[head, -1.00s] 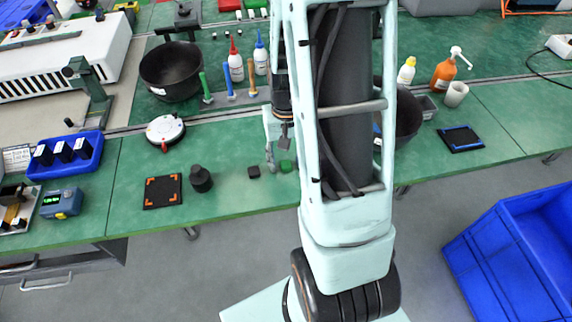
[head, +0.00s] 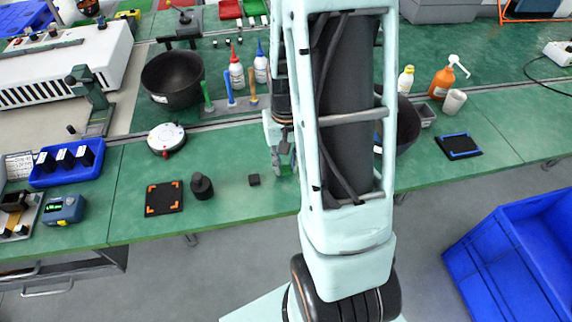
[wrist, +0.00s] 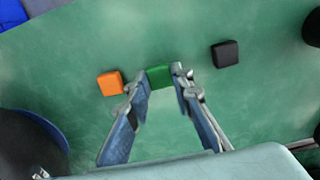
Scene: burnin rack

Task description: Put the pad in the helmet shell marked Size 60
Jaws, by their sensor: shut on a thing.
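A green pad (wrist: 160,76) sits between the fingertips of my gripper (wrist: 158,80) in the wrist view, and the fingers are shut on it. In the head view my gripper (head: 284,163) is low at the bench, left of my arm. One dark helmet shell (head: 172,78) with a white label stands at the back left. Another dark shell (head: 407,125) is partly hidden behind my arm. The size marks are too small to read. An orange pad (wrist: 110,83) and a black pad (wrist: 225,53) lie on either side of the green one; the black pad (head: 254,180) also shows in the head view.
A dark knobbed piece (head: 202,186) and a square mat with orange corners (head: 164,198) lie left of my gripper. Small upright sticks (head: 231,95) and bottles (head: 236,68) stand behind it. A blue bin (head: 520,260) is on the floor at right.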

